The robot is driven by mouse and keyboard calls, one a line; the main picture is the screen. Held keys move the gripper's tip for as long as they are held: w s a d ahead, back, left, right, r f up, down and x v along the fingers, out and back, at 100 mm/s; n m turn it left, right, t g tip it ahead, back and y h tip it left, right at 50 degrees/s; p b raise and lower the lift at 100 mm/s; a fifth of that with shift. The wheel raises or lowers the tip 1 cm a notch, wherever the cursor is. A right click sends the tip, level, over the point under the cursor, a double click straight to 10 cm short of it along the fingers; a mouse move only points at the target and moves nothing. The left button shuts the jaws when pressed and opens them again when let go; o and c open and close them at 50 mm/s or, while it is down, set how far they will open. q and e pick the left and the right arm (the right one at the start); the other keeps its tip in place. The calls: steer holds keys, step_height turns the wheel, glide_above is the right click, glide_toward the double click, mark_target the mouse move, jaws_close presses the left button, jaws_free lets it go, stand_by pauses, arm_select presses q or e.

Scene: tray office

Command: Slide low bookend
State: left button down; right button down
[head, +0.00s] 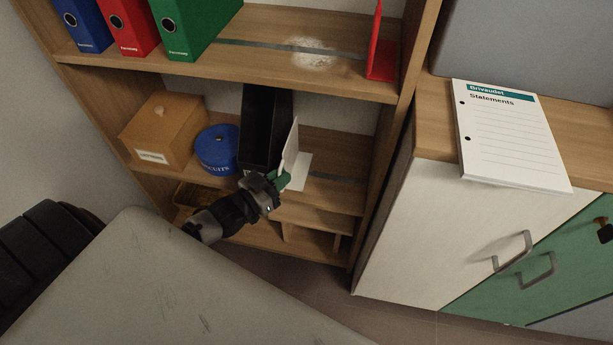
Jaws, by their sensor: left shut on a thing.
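The low bookend (291,146) is white, with an upright plate and a flat foot. It stands on the lower shelf (341,152), just right of a black file box (254,128). My left gripper (283,180) is at the bookend's front edge, shut on the bookend. The fingertips cover the lower front corner of the plate, so the exact contact is hard to see. My right gripper is not in view.
Left of the file box are a blue biscuit tin (217,150) and a wooden box (162,130). The shelf is bare right of the bookend, up to the side panel. Above stand several binders (190,25) and a red bookend (383,55). A grey surface (170,285) fills the foreground.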

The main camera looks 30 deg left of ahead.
arm_select(q)
steer(key=shift+s+a, duration=0.2)
steer(key=shift+a, duration=0.45)
steer(key=shift+s+a, duration=0.15)
steer(key=shift+a, duration=0.45)
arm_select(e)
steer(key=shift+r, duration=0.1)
arm_select(q)
steer(key=c, duration=1.2)
jaws_free()
